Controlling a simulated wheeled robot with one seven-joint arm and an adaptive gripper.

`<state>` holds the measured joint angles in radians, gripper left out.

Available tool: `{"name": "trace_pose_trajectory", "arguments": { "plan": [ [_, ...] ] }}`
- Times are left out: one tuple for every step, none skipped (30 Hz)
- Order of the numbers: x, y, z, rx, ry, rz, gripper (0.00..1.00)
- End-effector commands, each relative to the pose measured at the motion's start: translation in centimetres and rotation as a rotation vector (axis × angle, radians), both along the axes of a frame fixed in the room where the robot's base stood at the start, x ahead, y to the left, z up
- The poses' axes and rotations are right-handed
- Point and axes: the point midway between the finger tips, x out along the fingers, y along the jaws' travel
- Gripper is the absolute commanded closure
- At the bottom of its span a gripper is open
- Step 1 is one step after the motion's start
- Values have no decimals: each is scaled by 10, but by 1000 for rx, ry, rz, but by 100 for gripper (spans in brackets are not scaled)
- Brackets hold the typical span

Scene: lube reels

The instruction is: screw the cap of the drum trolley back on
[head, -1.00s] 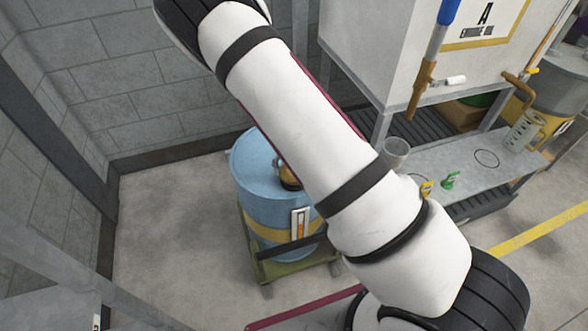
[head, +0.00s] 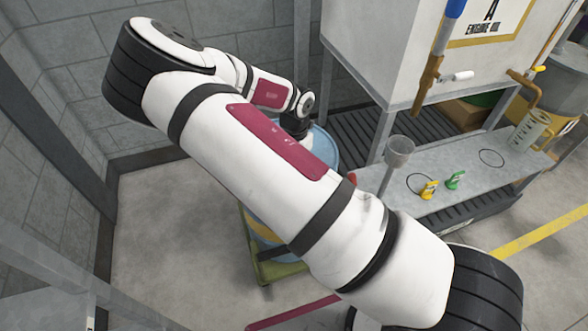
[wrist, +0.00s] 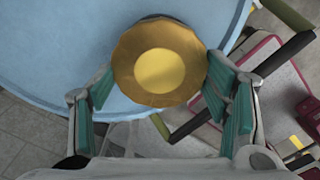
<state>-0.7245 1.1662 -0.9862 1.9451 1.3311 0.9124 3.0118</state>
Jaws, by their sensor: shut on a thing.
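The blue drum (head: 326,148) stands on the green trolley (head: 278,270) against the wall, largely hidden behind my arm in the head view. Its pale blue top (wrist: 60,45) fills much of the wrist view. The round gold cap with a yellow centre (wrist: 158,70) is between my gripper's teal-padded fingers (wrist: 160,88). My gripper is shut on the cap. In the head view my gripper (head: 296,128) is over the drum top, and the cap is hidden there. I cannot tell whether the cap touches the drum's opening.
A grey bench (head: 460,200) at the right holds a clear funnel (head: 399,150), a yellow (head: 429,189) and a green (head: 455,180) small item, and a measuring jug (head: 530,130). A white oil tank (head: 385,45) stands above it. Floor left of the drum is clear.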

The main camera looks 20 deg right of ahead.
Motion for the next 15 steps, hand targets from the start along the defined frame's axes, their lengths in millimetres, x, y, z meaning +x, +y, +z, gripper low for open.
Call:
{"name": "trace_pose_trajectory", "arguments": {
  "plan": [
    [-6, -4, -6, -12, 13, -11, 65],
    [-5, -4, -5, -12, 11, -16, 65],
    [-5, -3, -4, -11, 8, -21, 65],
    [-4, -2, -3, -10, 6, -23, 65],
    [-4, -2, -2, -9, 4, -25, 65],
    [-4, -2, -1, -7, 4, -27, 65],
    [-4, -2, -1, -6, 3, -27, 65],
    [-4, -2, -1, -6, 3, -28, 65],
    [-4, -2, 0, -6, 2, -28, 65],
    [-4, -2, 0, -6, 2, -27, 65],
    [-4, -2, 0, -6, 2, -27, 65],
    [-4, -2, 0, -6, 2, -27, 65],
    [-4, -2, 0, -6, 2, -27, 24],
    [-3, -2, 0, -6, 2, -27, 17],
    [-3, -1, 0, -5, 1, -26, 8]
  ]
}}
